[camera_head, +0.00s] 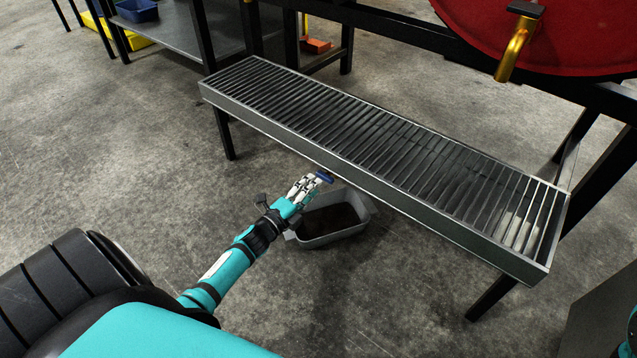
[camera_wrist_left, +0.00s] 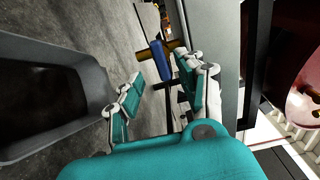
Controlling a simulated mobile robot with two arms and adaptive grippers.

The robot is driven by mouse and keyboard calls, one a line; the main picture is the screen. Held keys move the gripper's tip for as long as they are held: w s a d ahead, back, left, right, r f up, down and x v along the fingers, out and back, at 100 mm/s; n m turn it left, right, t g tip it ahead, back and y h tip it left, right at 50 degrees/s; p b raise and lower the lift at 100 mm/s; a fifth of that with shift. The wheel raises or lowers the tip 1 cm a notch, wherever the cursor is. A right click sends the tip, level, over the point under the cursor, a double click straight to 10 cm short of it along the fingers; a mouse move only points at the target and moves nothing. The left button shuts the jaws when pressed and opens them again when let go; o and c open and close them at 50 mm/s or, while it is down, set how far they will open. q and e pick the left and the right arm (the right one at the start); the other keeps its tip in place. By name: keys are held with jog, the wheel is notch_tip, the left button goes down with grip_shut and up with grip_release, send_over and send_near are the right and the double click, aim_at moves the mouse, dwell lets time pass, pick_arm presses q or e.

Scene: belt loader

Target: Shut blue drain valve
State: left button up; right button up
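The blue drain valve handle (camera_head: 325,177) shows under the near edge of the slatted metal rack. In the left wrist view the blue handle (camera_wrist_left: 160,62) is a short bar beside a brass-coloured fitting (camera_wrist_left: 177,45). My left gripper (camera_head: 309,184) reaches up to the handle, just above the grey bin. In the wrist view its two teal-padded fingers (camera_wrist_left: 160,84) are apart, with the handle in line with the gap at their tips. I cannot tell whether either finger touches it. My right gripper is not in view.
A grey bin (camera_head: 335,236) with a dark inside stands on the floor below my left gripper. The slatted rack (camera_head: 370,190) runs across just beyond. A red drum (camera_head: 570,40) with a brass spout (camera_head: 511,52) is at upper right. Floor at left is clear.

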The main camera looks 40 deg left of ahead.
pick_arm(q)
jog(key=shift+s+a, duration=0.1)
jog(key=shift+s, duration=1.9)
